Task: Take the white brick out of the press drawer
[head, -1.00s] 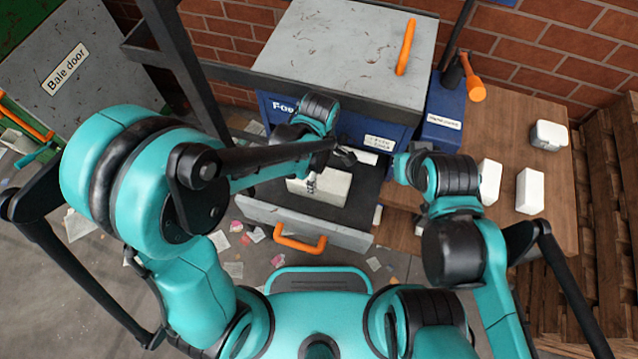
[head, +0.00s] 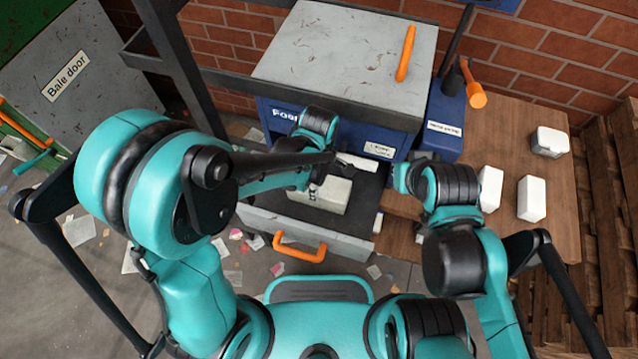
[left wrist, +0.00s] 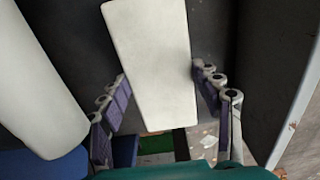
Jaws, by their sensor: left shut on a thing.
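A white brick (head: 357,162) is in my left gripper (head: 340,158), above the back of the open press drawer (head: 350,247). In the left wrist view the brick (left wrist: 155,60) lies between the fingers of the left gripper (left wrist: 165,100), which is shut on it. A larger off-white block (head: 335,194) lies on the dark drawer floor, partly covered by my left arm. A pale block also shows at the left of the wrist view (left wrist: 35,90). My right arm is to the right of the drawer; its fingers do not show.
The blue press (head: 345,123) with its grey top (head: 335,55) stands behind the drawer. A wooden table (head: 510,225) at the right holds several white pieces, including one brick (head: 531,198). An orange-ended lever (head: 476,97) stands beside the press. Scraps litter the floor at left.

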